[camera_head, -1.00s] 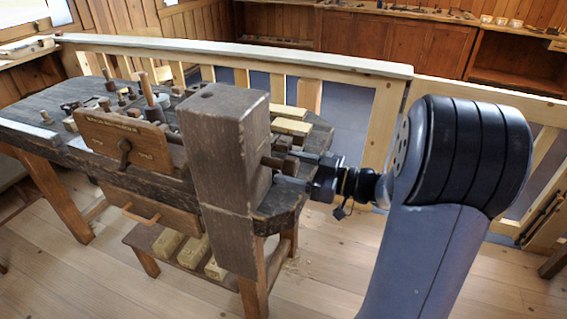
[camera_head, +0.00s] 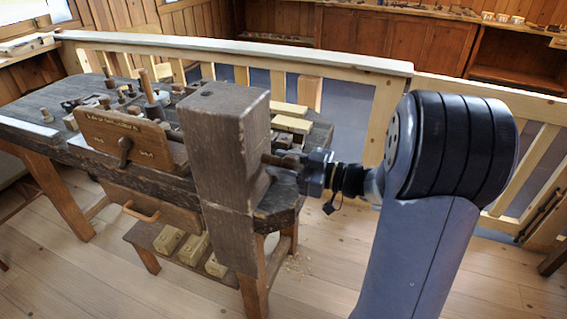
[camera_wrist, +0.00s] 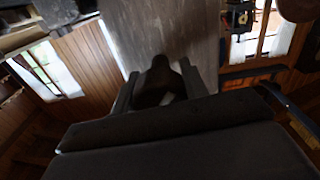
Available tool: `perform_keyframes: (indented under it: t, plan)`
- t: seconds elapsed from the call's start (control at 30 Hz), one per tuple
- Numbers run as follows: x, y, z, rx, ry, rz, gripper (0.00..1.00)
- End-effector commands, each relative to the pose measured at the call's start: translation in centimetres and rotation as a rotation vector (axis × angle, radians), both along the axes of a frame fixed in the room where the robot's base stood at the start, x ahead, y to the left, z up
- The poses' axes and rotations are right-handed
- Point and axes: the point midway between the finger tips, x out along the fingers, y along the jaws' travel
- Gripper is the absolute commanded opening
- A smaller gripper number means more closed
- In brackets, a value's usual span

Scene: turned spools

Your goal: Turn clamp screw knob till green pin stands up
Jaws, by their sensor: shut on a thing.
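My gripper (camera_head: 298,164) is at the right side of the tall dark wooden post (camera_head: 225,150). It is shut on the dark clamp screw knob (camera_wrist: 160,82), which shows between the two fingers in the wrist view. In the head view the fingers and my gripper's body mostly hide the knob, and a short brown wooden shaft (camera_head: 272,160) shows beside the post. I cannot make out a green pin in either view.
The post stands at the front of a dark workbench (camera_head: 40,130). A board (camera_head: 125,137) with lettering and a small handle is left of it. Several turned pieces and blocks lie on the bench. A pale railing (camera_head: 240,48) runs behind.

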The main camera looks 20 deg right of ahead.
Motion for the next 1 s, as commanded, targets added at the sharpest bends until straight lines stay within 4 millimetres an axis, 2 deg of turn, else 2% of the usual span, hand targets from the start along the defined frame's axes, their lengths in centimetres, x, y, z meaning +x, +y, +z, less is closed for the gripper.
perform_keyframes:
  t: [0.13,0.47,1.0]
  plan:
    - [-0.02,0.02,-0.01,0.000,0.000,0.001,0.19]
    - [-0.04,0.03,-0.24,0.030,0.044,0.001,0.19]
    - [-0.10,0.07,-0.38,0.283,0.394,0.000,0.19]
